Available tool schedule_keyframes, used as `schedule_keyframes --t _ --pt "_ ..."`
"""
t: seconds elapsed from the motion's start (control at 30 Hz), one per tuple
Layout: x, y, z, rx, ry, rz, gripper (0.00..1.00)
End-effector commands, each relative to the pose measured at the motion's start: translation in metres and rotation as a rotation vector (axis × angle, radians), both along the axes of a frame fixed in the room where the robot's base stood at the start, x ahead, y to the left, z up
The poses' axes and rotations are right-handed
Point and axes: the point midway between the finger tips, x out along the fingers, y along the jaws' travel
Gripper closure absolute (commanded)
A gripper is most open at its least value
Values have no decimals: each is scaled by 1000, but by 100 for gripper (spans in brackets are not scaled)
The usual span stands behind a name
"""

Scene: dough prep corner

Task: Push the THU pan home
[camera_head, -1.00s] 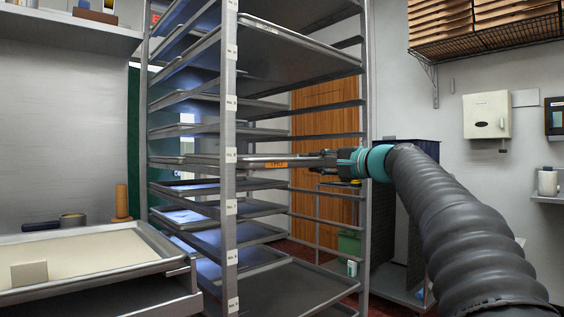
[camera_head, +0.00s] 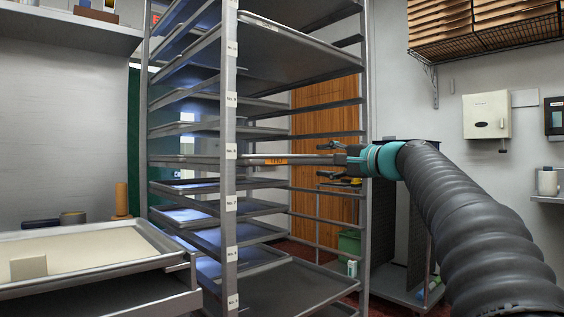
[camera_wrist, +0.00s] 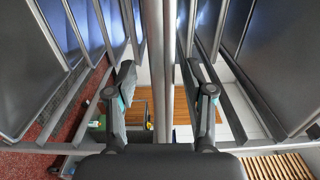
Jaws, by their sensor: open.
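The THU pan (camera_head: 310,160) is a flat metal sheet pan lying level in a middle slot of the tall rack. In the wrist view the pan appears edge-on as a grey upright strip (camera_wrist: 160,60) between the two open fingers (camera_wrist: 167,88), with a gap on each side. The far part of the pan is hidden there.
The rack's posts (camera_head: 229,130) stand close around the pan, with other pans (camera_head: 300,55) above and below. A bench tray (camera_head: 90,250) with a pale slab stands at the left. A dark cabinet (camera_head: 400,225) stands behind my arm at the right.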

Motion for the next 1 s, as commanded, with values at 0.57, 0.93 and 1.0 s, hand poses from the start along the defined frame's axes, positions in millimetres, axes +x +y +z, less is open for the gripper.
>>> schedule_keyframes --t 0.57,0.93,1.0 --pt "-33 -24 -1 -2 -1 -1 47" --pt "-46 -33 0 -1 -1 0 47" --pt "-46 -33 0 -1 -1 1 47"
